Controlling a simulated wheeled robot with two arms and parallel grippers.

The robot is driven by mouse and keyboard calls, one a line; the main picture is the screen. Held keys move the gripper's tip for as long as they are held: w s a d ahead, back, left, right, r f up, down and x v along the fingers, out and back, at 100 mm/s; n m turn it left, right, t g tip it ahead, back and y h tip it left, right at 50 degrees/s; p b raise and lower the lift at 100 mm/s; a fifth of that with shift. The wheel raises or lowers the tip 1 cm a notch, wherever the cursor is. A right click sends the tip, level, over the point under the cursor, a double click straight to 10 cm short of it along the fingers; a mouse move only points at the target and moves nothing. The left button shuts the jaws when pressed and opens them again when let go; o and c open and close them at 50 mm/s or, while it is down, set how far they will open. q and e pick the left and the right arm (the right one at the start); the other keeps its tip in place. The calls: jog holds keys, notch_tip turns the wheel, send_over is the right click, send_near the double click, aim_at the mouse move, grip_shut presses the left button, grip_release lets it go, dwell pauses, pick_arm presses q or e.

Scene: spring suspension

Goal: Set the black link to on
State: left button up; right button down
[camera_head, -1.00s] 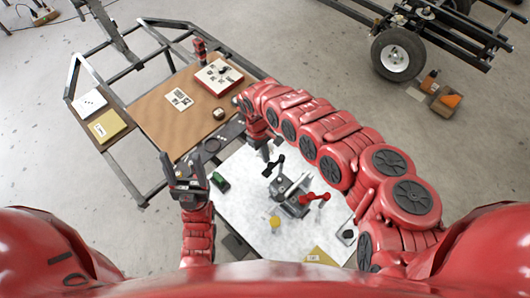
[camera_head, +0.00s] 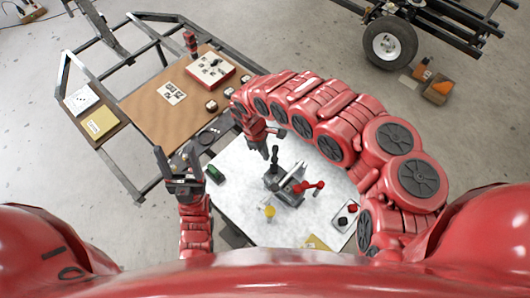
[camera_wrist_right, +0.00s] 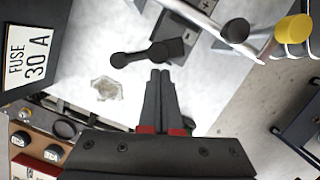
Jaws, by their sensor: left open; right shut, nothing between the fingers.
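The black link (camera_head: 274,157) is a dark lever with a rounded end on the grey device on the white table, and stands roughly upright in the head view. In the right wrist view a black bar with rounded ends (camera_wrist_right: 143,55) lies just beyond my fingertips; I cannot tell whether they touch. My right gripper (camera_head: 265,153) is shut and empty, close beside the black link; it also shows in the right wrist view (camera_wrist_right: 160,77). My left gripper (camera_head: 181,172) is open and empty, left of the white table.
A red lever (camera_head: 309,187) is right of the black link on the same device. A yellow knob (camera_head: 270,211) is in front. A green item (camera_head: 215,174) lies at the table's left. A brown board (camera_head: 160,105) with a red box (camera_head: 210,69) is behind.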

jog(key=shift+a, duration=0.15)
dwell(0.3)
jog(key=w+a+r+b, duration=0.1)
jog(key=a+r+b, duration=0.2)
jog(key=r, duration=0.7)
jog(key=a, duration=0.2)
jog(key=shift+w+a+r, duration=0.2)
jog(key=shift+w+a, duration=0.15)
